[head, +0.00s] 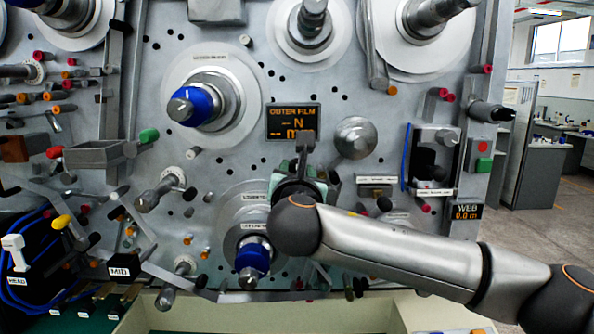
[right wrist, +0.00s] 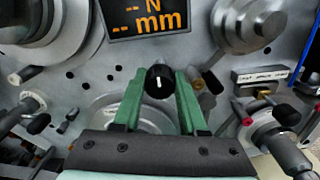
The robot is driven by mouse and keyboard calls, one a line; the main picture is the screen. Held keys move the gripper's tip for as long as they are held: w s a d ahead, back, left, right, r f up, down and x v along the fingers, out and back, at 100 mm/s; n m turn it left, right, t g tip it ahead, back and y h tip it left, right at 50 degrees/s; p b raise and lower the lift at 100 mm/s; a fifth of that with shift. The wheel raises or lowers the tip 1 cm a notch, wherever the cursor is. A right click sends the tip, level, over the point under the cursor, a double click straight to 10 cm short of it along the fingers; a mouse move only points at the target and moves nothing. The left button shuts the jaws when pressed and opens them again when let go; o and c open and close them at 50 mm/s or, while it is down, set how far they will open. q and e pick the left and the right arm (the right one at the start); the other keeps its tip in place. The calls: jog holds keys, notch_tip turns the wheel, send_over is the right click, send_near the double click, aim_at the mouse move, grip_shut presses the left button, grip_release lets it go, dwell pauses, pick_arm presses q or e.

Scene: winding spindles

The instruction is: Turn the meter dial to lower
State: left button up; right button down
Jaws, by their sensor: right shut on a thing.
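The meter dial (right wrist: 159,78) is a small black knob with a white mark, seen in the right wrist view between the green fingers of my right gripper (right wrist: 158,85). The mark runs about upright in that view. My right gripper (head: 300,180) is shut on the dial, just below the OUTER FILM display (head: 294,121). The display also shows in the right wrist view (right wrist: 150,18), with orange dashes before N and mm. In the head view my gripper and arm hide the dial. My left gripper is in neither view.
A blue-capped spindle (head: 194,105) stands up and left of my right gripper, another (head: 252,258) below left. A grey metal dome (head: 355,138) is close on the right. A WEB display (head: 466,212) and green button (head: 484,165) sit farther right.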

jog(key=shift+m, duration=0.3)
jog(key=m+b, duration=0.2)
jog(key=m, duration=0.1)
jog(key=shift+f+m, duration=0.15)
jog(key=shift+m, duration=0.15)
jog(key=m+b, duration=0.1)
jog(key=m, duration=0.2)
jog(key=shift+m, duration=0.3)
jog(key=m+b, duration=0.1)
jog(key=m, duration=0.2)
jog(key=shift+m, duration=0.4)
jog(key=m+b, duration=0.1)
jog(key=m, duration=1.1)
jog(key=shift+m, duration=0.3)
